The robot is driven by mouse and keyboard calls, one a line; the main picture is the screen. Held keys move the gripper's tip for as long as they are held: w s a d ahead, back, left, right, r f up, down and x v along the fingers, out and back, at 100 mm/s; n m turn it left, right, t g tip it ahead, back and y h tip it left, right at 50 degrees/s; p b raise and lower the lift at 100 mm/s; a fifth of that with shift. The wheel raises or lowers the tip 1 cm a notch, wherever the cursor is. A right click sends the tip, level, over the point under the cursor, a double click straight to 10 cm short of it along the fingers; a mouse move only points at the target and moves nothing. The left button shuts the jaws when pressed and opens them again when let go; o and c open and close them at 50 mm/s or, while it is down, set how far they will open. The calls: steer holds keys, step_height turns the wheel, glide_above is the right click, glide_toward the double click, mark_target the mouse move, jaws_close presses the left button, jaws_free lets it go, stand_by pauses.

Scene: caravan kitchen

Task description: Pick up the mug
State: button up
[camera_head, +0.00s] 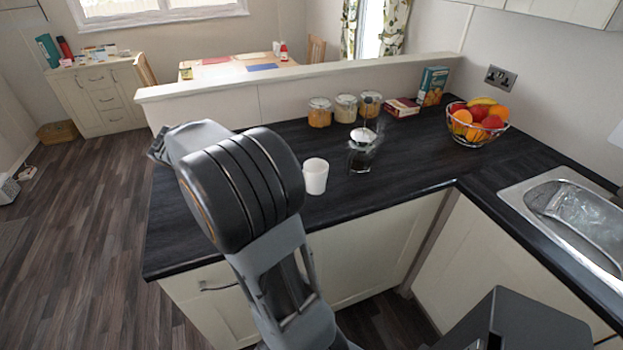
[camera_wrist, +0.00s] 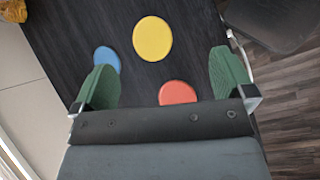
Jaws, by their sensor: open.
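The white mug (camera_head: 315,176) stands upright on the dark worktop (camera_head: 420,160) in the head view, just right of my arm and near the worktop's front edge. No mug shows in the wrist view. My gripper (camera_wrist: 163,72) has its two green fingers spread wide with nothing between them. It faces the dark surface with coloured discs on it. In the head view my arm hides most of the gripper, so its exact distance from the mug cannot be told.
A glass coffee press (camera_head: 362,156) stands close right of the mug. Several jars (camera_head: 345,108), a fruit bowl (camera_head: 478,125) and a sink (camera_head: 570,215) lie farther off. Yellow (camera_wrist: 152,38), blue (camera_wrist: 107,58) and red (camera_wrist: 178,92) discs lie flat below my gripper.

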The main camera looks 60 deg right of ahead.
mark_target(309, 167)
steer(key=w+d+f+n+g+h, duration=0.1)
steer(key=d+g, duration=0.2)
steer(key=d, duration=0.3)
steer(key=w+d+f+n+g+h, duration=0.1)
steer(key=d+g+h, duration=0.1)
steer(key=d, duration=0.5)
steer(key=shift+n+g, duration=0.3)
steer(key=shift+p+x, duration=1.25)
steer(key=shift+x, duration=5.7)
steer(key=shift+w+d+r, duration=0.1)
steer(key=shift+c, duration=0.3)
steer(key=c, duration=0.9)
steer(key=shift+o, duration=0.2)
steer(key=shift+r, duration=0.1)
